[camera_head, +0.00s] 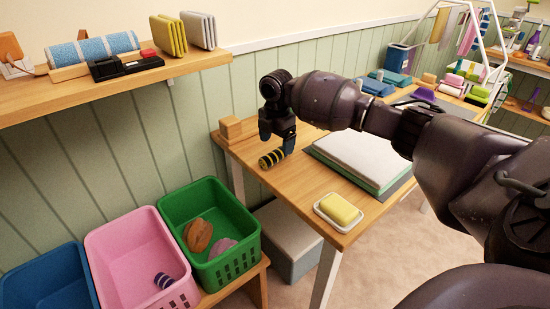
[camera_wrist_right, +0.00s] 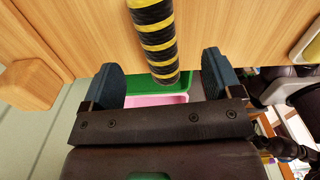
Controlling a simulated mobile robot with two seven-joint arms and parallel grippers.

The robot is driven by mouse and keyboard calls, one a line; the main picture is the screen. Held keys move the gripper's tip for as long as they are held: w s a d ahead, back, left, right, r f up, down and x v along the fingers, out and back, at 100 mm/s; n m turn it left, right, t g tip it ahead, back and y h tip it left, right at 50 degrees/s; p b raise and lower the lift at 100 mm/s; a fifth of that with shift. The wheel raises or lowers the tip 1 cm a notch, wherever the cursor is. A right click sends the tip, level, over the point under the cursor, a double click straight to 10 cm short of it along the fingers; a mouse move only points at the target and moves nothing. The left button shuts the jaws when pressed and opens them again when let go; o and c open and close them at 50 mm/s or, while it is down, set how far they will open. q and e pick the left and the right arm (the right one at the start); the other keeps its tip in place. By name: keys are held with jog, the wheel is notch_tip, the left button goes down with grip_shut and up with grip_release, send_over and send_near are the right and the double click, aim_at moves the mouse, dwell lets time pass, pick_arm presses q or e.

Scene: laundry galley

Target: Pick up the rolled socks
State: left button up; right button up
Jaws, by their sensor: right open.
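The rolled socks (camera_head: 271,159), striped black and yellow, lie on the wooden table (camera_head: 290,188) near its left edge. My right gripper (camera_head: 279,141) is just above them, jaws pointing down. In the right wrist view the rolled socks (camera_wrist_right: 155,38) run lengthwise, and their near end shows between the two fingers of my right gripper (camera_wrist_right: 162,78). It is open, with a gap on both sides of the roll; I cannot tell how far the tips are above it. My left gripper is not in view.
A wooden block (camera_head: 231,128) stands behind the socks. A folded towel stack (camera_head: 360,155) and a yellow soap on a white dish (camera_head: 338,210) are to the right. Blue, pink (camera_head: 128,255) and green (camera_head: 210,205) baskets stand below left; the pink one holds a blue striped roll.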

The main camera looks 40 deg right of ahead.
aim_at(277, 150)
notch_tip(277, 150, down, 5)
jog(key=shift+f+b, duration=0.15)
jog(key=shift+b, duration=0.65)
jog(key=shift+r, duration=0.2)
jog(key=shift+c, duration=0.4)
jog(key=c, duration=0.9)
